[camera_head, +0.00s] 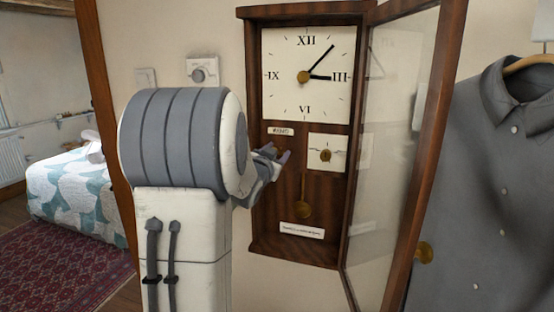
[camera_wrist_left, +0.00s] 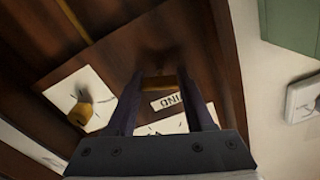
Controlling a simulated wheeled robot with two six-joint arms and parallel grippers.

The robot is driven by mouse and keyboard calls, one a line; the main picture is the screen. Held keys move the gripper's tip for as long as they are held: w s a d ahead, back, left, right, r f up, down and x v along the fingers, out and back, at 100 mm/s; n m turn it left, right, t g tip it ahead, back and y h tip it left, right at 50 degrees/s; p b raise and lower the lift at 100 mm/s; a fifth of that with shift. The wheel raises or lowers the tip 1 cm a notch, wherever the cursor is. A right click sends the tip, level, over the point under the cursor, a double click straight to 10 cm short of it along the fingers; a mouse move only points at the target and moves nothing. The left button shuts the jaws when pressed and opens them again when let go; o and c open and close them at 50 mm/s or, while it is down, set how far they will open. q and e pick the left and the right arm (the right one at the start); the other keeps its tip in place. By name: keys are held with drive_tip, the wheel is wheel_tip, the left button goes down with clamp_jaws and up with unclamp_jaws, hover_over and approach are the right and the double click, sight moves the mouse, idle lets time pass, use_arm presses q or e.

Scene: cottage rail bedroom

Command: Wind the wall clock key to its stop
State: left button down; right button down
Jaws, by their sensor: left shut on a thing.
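The wall clock (camera_head: 256,205) is a dark wooden case on the wall with its glass door (camera_head: 395,130) swung open to the right. Its white dial (camera_head: 292,92) has black hands and a brass hub. My left gripper (camera_head: 273,154) reaches into the case just below the WIND label (camera_head: 281,130), left of a small white dial (camera_head: 316,143). In the left wrist view, the brass-coloured winding key (camera_wrist_left: 158,83) sits between the fingertips, and the gripper is shut on it. In the head view the gripper mostly hides the key. My right gripper is not in view.
A brass pendulum (camera_head: 303,210) hangs below the dials, above a small white plaque (camera_head: 302,230). A thermostat (camera_head: 202,72) and a switch (camera_head: 146,77) are on the wall to the left. A grey shirt (camera_head: 485,190) hangs right of the open door. A bed (camera_head: 75,190) stands far left.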

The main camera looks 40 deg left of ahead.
use_arm(q)
drive_tip(key=m+b, duration=0.2)
drive_tip(key=b, duration=0.1)
drive_tip(key=m+b, duration=0.6)
drive_tip(key=shift+f+b, duration=0.25)
drive_tip(key=shift+b, duration=0.15)
drive_tip(key=m+b, duration=0.4)
drive_tip(key=m, duration=0.1)
drive_tip(key=shift+m, duration=0.3)
drive_tip(key=m+b, duration=0.2)
drive_tip(key=m, duration=0.2)
drive_tip(key=m+b, duration=0.2)
drive_tip(key=m, duration=0.3)
drive_tip(key=m+b, duration=0.2)
drive_tip(key=m, duration=0.2)
drive_tip(key=shift+r+m+b, duration=0.1)
drive_tip(key=shift+m+b, duration=0.5)
drive_tip(key=shift+m, duration=1.6)
